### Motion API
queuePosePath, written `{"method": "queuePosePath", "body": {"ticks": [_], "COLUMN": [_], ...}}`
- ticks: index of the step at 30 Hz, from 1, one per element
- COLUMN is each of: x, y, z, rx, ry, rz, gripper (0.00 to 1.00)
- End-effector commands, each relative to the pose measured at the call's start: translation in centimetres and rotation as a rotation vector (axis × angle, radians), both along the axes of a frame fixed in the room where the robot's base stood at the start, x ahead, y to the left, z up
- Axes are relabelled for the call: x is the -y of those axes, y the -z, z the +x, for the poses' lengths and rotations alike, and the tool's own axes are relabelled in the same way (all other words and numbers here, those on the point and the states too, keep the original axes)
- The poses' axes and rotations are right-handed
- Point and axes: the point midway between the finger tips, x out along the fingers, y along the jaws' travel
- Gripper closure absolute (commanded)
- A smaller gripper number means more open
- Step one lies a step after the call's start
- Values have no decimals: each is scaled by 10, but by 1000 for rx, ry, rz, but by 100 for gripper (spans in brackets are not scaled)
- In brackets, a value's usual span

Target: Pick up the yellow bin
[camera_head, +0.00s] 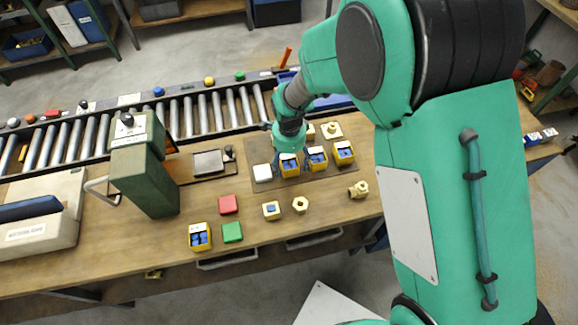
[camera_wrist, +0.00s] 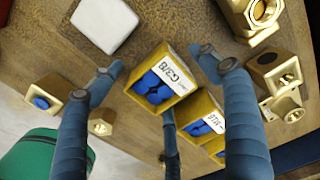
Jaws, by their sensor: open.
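Several yellow bins with blue parts inside are in view. In the head view, three stand in a row on the dark mat: a left bin (camera_head: 289,170), a middle bin (camera_head: 317,163) and a right bin (camera_head: 343,157). Another yellow bin (camera_head: 200,243) stands apart near the front edge. My gripper (camera_head: 290,146) is over the left bin of the row. In the wrist view, my open gripper (camera_wrist: 160,77) has its blue fingers spread around one yellow bin (camera_wrist: 184,83) with a white label.
A white block (camera_head: 262,172) lies left of the row. Brass fittings (camera_head: 358,189), a red block (camera_head: 228,204) and a green block (camera_head: 232,232) lie in front. A green drilling machine (camera_head: 145,180) stands left, and a roller conveyor (camera_head: 200,112) runs behind. The bench front between them has bare wood.

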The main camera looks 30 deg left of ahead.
Motion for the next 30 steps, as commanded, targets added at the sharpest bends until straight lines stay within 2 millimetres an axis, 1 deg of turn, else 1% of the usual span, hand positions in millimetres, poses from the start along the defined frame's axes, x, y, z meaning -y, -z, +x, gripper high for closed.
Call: {"method": "queuePosePath", "body": {"ticks": [3,19,20,21,27,30], "x": [0,0,0,0,0,0], "y": [5,5,5,5,5,5], "z": [0,0,0,0,0,0], "rx": [1,1,1,1,1,1], "ry": [0,0,0,0,0,0], "rz": [1,1,1,1,1,1], "gripper": [23,23,27,35,74,75]}}
